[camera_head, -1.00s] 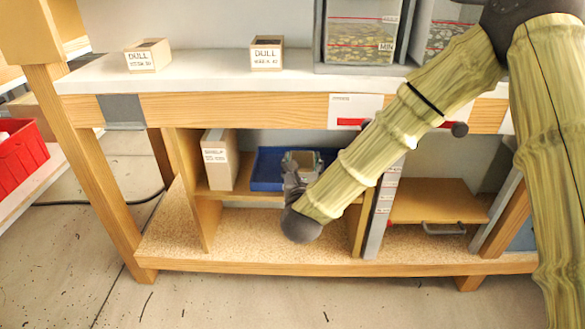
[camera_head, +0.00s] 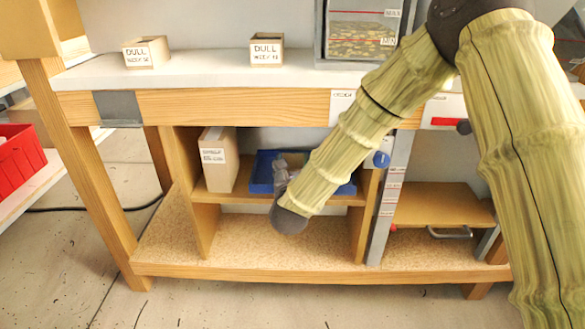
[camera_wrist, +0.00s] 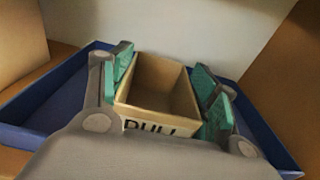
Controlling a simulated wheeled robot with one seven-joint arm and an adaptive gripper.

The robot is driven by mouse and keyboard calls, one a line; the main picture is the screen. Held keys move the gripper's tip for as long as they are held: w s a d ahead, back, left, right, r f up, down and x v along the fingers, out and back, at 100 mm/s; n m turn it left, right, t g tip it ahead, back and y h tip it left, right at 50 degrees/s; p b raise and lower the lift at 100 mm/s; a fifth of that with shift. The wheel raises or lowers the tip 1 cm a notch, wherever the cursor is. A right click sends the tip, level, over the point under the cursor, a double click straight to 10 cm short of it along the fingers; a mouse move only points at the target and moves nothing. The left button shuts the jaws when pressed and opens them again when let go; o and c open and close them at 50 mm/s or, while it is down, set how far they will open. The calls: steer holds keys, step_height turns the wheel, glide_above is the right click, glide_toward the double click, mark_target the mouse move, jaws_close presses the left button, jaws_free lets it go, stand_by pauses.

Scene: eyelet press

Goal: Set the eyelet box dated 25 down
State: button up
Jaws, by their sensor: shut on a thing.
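My gripper (camera_wrist: 168,95) is shut on an open-topped tan box (camera_wrist: 160,110), with a green-padded finger on each side. The front label is partly covered by my gripper; only the tops of letters like "DULL" show, and no date can be read. The box is over or in the shallow blue tray (camera_wrist: 50,100); whether it touches the tray floor is hidden. In the head view the blue tray (camera_head: 262,172) sits on the middle shelf under the bench, and my gripper (camera_head: 288,168) reaches in, largely hidden by my arm.
A tall tan carton (camera_head: 218,160) stands left of the tray. Wooden dividers and a grey post (camera_head: 391,200) bound the bay. Two small boxes labelled "DULL" (camera_head: 146,52) (camera_head: 266,50) stand on the bench top (camera_head: 200,72). The lower shelf (camera_head: 270,240) is bare.

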steer(key=shift+f, duration=0.15)
steer(key=o, duration=1.3)
steer(key=shift+s+r, duration=0.15)
steer(key=shift+r, duration=0.1)
steer(key=s+p, duration=0.1)
steer(key=s, duration=0.3)
steer(key=s+p, duration=0.1)
steer(key=s, duration=0.3)
steer(key=s+p, duration=0.1)
steer(key=s, duration=0.2)
steer(key=shift+s+r, duration=0.35)
steer(key=shift+s, duration=0.05)
